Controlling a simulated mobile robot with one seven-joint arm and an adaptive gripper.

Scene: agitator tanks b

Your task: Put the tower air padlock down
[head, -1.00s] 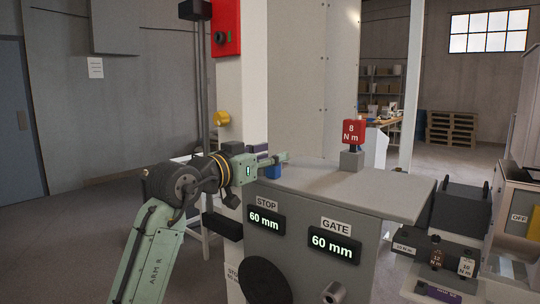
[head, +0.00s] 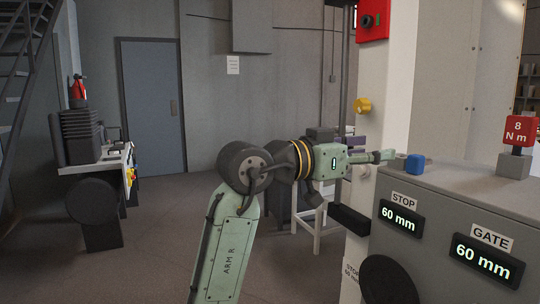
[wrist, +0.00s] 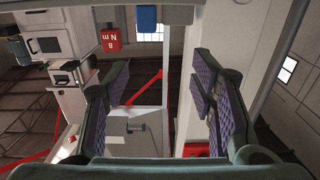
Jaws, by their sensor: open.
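A small blue block (head: 415,163), which may be the tower air padlock, rests on the near left part of the grey cabinet top (head: 470,182). Its details are too small to tell. It also shows in the wrist view (wrist: 147,18), beyond the fingers and apart from them. My gripper (head: 390,155) is just left of the blue block in the head view, pointing right. In the wrist view its two fingers (wrist: 160,95) are spread wide with nothing between them.
A red "8 N m" piece (head: 519,130) stands on a grey block on the cabinet top. STOP (head: 401,217) and GATE (head: 487,258) displays both read 60 mm. A white post (head: 393,95) with a red box (head: 373,18) and yellow knob (head: 362,105) rises behind my gripper. Open floor lies left.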

